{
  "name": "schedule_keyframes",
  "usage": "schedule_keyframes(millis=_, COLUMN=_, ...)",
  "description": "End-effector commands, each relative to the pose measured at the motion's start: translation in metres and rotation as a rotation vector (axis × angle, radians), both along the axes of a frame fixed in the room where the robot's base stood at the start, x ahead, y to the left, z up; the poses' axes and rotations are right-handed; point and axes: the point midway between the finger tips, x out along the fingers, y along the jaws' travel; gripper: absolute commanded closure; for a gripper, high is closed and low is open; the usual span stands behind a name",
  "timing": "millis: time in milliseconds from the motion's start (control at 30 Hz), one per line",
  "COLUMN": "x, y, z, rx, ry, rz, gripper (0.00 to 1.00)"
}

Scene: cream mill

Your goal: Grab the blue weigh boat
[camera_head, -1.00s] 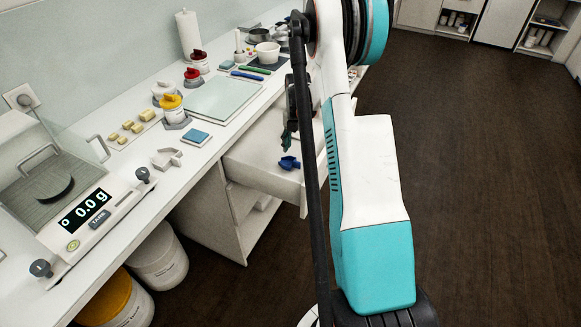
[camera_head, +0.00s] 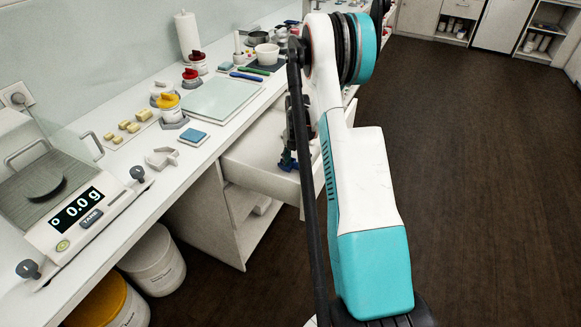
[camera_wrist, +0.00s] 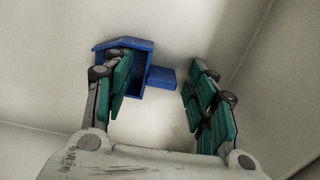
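The blue weigh boat (camera_wrist: 143,52) lies on the pale floor of the open drawer (camera_head: 262,177). In the wrist view it sits at the upper left, with its small flat tab (camera_wrist: 161,78) pointing right. My gripper (camera_wrist: 160,74) is open, with teal-padded fingers apart. The left finger overlaps the boat's body and hides part of it. The right finger is clear of it, to the right of the tab. I cannot tell whether the left finger touches the boat. In the head view the boat (camera_head: 286,163) shows as a small blue patch under my gripper, mostly hidden.
The drawer walls (camera_wrist: 255,45) rise around the gripper. The counter (camera_head: 207,152) above holds a balance (camera_head: 75,213), a glass plate (camera_head: 217,99), yellow-lidded and red-lidded jars, and a blue square block (camera_head: 194,137). White buckets (camera_head: 153,262) stand below.

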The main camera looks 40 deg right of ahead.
Motion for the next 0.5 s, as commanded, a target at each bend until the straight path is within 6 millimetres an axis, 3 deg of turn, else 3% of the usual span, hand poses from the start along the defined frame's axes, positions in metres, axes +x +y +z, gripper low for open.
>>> schedule_keyframes(millis=33, x=0.0, y=0.0, z=0.0003, rx=0.0, ry=0.0, rz=0.0, gripper=0.57)
schedule_keyframes(millis=100, x=0.0001, y=0.0, z=0.0003, rx=0.0, ry=0.0, rz=0.0, gripper=0.73)
schedule_keyframes(millis=200, x=0.0001, y=0.0, z=0.0002, rx=0.0, ry=0.0, rz=0.0, gripper=0.85)
schedule_keyframes(millis=500, x=0.0001, y=0.0, z=0.0001, rx=0.0, ry=0.0, rz=0.0, gripper=0.85)
